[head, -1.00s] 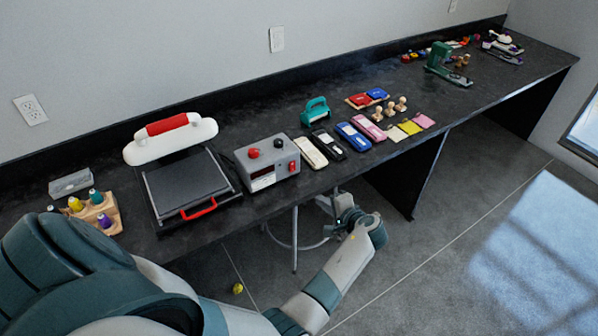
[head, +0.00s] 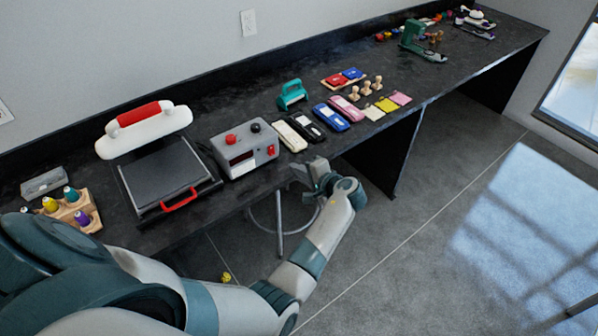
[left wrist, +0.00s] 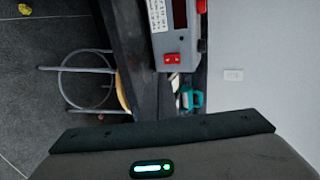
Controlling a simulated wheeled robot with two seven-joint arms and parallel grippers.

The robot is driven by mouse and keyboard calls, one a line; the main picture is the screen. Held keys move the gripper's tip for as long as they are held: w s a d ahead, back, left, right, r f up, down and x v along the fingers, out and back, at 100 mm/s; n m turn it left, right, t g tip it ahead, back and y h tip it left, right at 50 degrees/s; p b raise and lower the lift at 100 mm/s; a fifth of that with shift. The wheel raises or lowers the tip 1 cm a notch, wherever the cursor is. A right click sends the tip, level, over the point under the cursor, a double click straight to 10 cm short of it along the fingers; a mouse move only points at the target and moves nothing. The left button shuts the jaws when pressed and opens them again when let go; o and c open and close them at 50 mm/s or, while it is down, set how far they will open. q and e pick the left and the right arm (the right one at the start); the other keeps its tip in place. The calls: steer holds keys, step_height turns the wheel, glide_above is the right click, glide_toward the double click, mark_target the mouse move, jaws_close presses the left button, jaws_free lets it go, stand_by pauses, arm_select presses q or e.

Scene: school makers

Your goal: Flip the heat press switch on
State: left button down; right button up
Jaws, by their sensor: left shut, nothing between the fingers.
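The heat press (head: 168,172) stands on the black table at the left, with a white upper arm, a red top grip and a dark plate. To its right is a grey control box (head: 245,160) with a red knob, a black knob and a red switch (head: 271,150) on its front right. The box shows sideways in the left wrist view (left wrist: 183,42), with the red switch (left wrist: 172,58) on its face. My left gripper (head: 303,171) is shut and empty at the table's front edge, just right of and below the switch, apart from it. My right gripper is out of view.
Several slim cases (head: 331,117) lie right of the box, near a teal tool (head: 292,94). A wooden rack with coloured spools (head: 82,217) stands at the left. A stool (head: 281,230) is under the table edge.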

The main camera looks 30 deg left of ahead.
arm_select(q)
steer(key=b, duration=0.5)
glide_toward(272, 154)
steer(key=x, duration=0.3)
steer(key=f+x, duration=0.1)
steer(key=x, duration=0.1)
steer(key=shift+d, duration=0.25)
steer(key=shift+w+a, duration=0.25)
steer(key=shift+a, duration=0.4)
steer(key=shift+a, duration=0.15)
steer(key=shift+r, duration=0.1)
